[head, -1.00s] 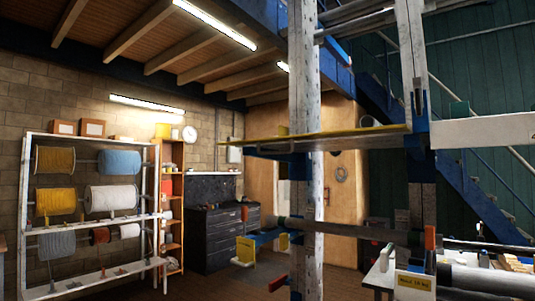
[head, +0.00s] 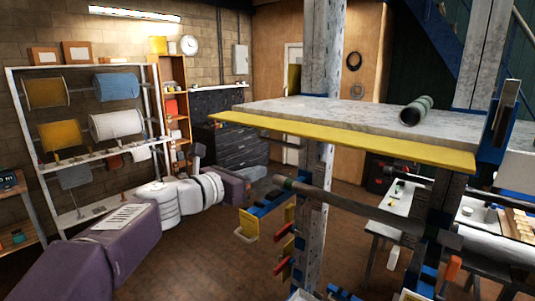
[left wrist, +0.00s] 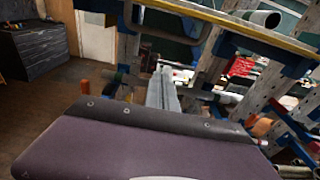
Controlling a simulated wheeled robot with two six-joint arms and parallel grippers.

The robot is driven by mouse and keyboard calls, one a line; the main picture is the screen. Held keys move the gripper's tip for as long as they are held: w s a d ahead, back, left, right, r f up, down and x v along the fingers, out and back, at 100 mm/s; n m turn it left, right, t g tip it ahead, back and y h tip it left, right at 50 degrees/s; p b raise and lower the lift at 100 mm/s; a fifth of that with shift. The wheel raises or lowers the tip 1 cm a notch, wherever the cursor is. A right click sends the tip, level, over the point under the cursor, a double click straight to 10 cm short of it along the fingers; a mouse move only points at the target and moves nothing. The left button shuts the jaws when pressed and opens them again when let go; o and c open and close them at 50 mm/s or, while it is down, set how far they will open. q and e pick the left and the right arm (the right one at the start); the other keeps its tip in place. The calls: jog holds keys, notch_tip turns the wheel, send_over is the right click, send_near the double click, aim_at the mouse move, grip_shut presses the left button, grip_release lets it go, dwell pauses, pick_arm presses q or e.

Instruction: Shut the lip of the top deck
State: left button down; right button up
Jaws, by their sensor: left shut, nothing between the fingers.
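The top deck (head: 310,108) is a pale, worn board between the posts. Its yellow lip (head: 350,142) runs along the near edge and lies folded outward, nearly flat, not upright. A dark green-grey pipe (head: 416,110) lies on the deck towards the right. The lip (left wrist: 255,38) and pipe (left wrist: 262,18) also show at the top of the left wrist view. My left gripper (head: 272,185) is below the lip's left part, apart from it. In the left wrist view its fingers (left wrist: 162,90) are together and empty. My right gripper is not in view.
A lower grey pipe (head: 345,203) lies across the rack under the deck, near my left gripper. Blue brackets with yellow and red parts stick out from the post (head: 312,220). A spool rack (head: 75,195) stands at left. The floor between is open.

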pick_arm(q)
jog(key=w+d+r+p, duration=0.3)
jog(key=w+d+p, duration=0.1)
jog(key=w+p, duration=0.2)
jog(key=shift+w+d, duration=0.2)
jog(key=shift+d, duration=0.2)
jog(key=shift+w, duration=0.15)
